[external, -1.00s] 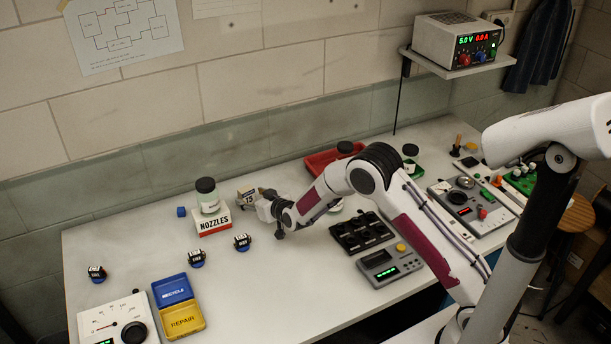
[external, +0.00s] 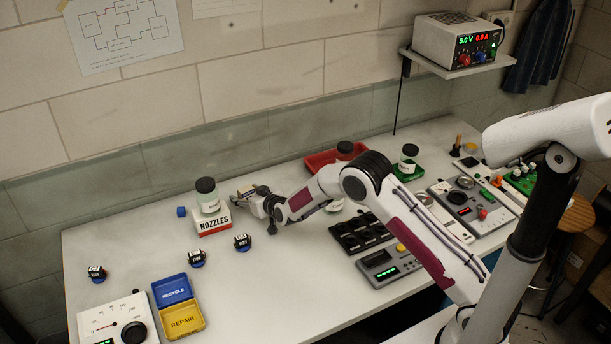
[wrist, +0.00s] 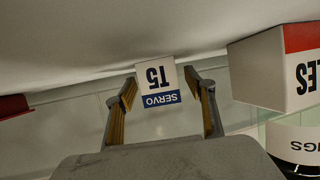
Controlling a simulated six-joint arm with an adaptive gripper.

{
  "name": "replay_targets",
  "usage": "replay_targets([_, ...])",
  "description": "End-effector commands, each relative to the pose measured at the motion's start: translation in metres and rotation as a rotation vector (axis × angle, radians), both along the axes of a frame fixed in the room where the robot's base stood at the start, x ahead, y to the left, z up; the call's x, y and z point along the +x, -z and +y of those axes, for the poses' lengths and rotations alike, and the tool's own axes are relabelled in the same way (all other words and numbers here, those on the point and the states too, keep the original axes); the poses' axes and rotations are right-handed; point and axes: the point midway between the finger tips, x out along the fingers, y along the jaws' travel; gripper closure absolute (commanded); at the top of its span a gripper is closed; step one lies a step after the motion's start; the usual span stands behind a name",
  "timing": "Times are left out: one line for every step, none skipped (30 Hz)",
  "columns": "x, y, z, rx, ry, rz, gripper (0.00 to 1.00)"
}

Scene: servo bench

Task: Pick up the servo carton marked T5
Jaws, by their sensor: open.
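The servo carton (wrist: 158,83) is a small white box with a blue "SERVO" band and "T5" print, upside down in the wrist view. My gripper (wrist: 166,82) is open, with a yellow-lined finger to either side of the carton's face. The carton sits between the fingertips in that view; I cannot tell whether either finger touches it. In the external view my gripper (external: 243,196) is low at the bench's back, right of the NOZZLES box, and largely hides the carton.
The NOZZLES box (external: 212,221) stands close left of my gripper, with a dark-lidded jar (external: 208,196) by it. Small dark labelled blocks (external: 242,242) lie in front. A red tray (external: 322,162) is behind on the right. The bench's middle front is clear.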

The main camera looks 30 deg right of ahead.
Motion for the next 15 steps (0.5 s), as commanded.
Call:
replay_targets([-0.0001, 0.0, 0.0, 0.0, 0.0, 0.0, 0.46])
replay_targets([-0.0001, 0.0, 0.0, 0.0, 0.0, 0.0, 0.46])
replay_targets([-0.0001, 0.0, 0.0001, 0.0, 0.0, 0.0, 0.46])
replay_targets([-0.0001, 0.0, 0.0001, 0.0, 0.0, 0.0, 0.46])
replay_targets([-0.0001, 0.0, 0.0001, 0.0, 0.0, 0.0, 0.46])
replay_targets([-0.0001, 0.0, 0.0001, 0.0, 0.0, 0.0, 0.46])
replay_targets([-0.0001, 0.0, 0.0001, 0.0, 0.0, 0.0, 0.54])
replay_targets([-0.0002, -0.0001, 0.0001, 0.0, 0.0, 0.0, 0.61])
replay_targets([-0.0002, -0.0001, 0.0001, 0.0, 0.0, 0.0, 0.72])
replay_targets([-0.0002, -0.0001, 0.0001, 0.0, 0.0, 0.0, 0.8])
replay_targets([-0.0002, -0.0001, 0.0001, 0.0, 0.0, 0.0, 0.87])
replay_targets([-0.0002, -0.0001, 0.0001, 0.0, 0.0, 0.0, 0.88])
replay_targets([-0.0002, -0.0001, 0.0, 0.0, 0.0, 0.0, 0.88])
replay_targets([-0.0002, -0.0001, 0.0, 0.0, 0.0, 0.0, 0.88])
replay_targets([-0.0001, -0.0004, 0.0001, 0.0, 0.0, 0.0, 0.88])
